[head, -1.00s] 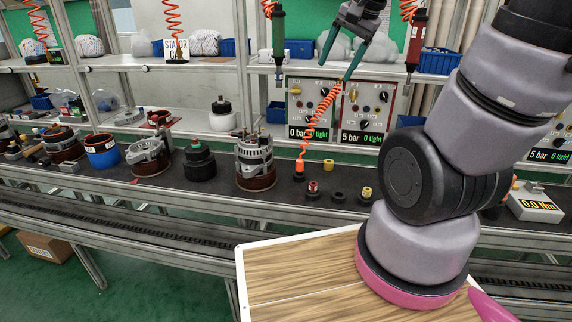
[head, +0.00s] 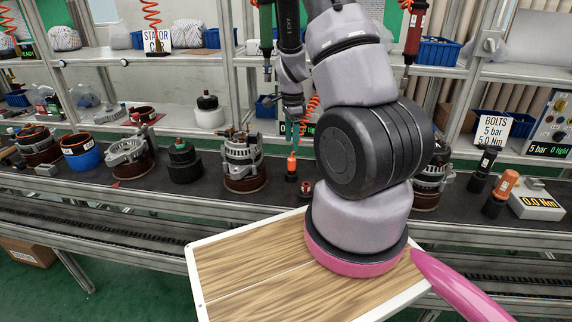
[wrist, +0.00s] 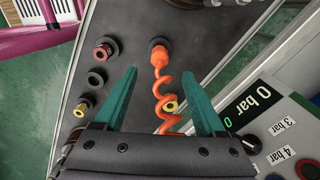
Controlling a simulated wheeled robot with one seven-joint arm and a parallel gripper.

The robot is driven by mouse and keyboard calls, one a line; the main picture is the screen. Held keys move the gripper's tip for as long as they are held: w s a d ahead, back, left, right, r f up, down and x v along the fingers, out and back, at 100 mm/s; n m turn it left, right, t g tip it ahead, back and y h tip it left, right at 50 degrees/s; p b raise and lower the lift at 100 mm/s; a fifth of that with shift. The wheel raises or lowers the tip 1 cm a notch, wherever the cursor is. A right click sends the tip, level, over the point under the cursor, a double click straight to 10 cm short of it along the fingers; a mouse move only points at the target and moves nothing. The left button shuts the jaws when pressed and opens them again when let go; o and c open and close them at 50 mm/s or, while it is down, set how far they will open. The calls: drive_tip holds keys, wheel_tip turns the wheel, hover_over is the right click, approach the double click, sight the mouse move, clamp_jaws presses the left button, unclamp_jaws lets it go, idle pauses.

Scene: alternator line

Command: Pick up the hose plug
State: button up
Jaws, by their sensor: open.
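The hose plug (head: 291,163) is orange and stands upright in a dark round holder on the conveyor, with its orange coiled hose rising from it. In the wrist view the plug (wrist: 159,56) lies just beyond the fingertips, roughly centred between them, and the hose (wrist: 162,100) runs back between the fingers. My gripper (head: 297,141) points down above the plug, its teal fingers apart. In the wrist view my gripper (wrist: 160,72) is open, and neither finger touches the plug. My arm hides part of the hose in the head view.
Several small dark fittings with red (wrist: 103,51) and yellow (wrist: 81,109) tops stand left of the plug in the wrist view. The pressure panel (wrist: 262,112) is close on the right. An alternator (head: 243,160) stands left of the plug in the head view.

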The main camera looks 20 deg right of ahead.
sight(292, 157)
wheel_tip(292, 157, down, 10)
drive_tip(key=shift+r, duration=0.15)
idle(0.3)
clamp_jaws()
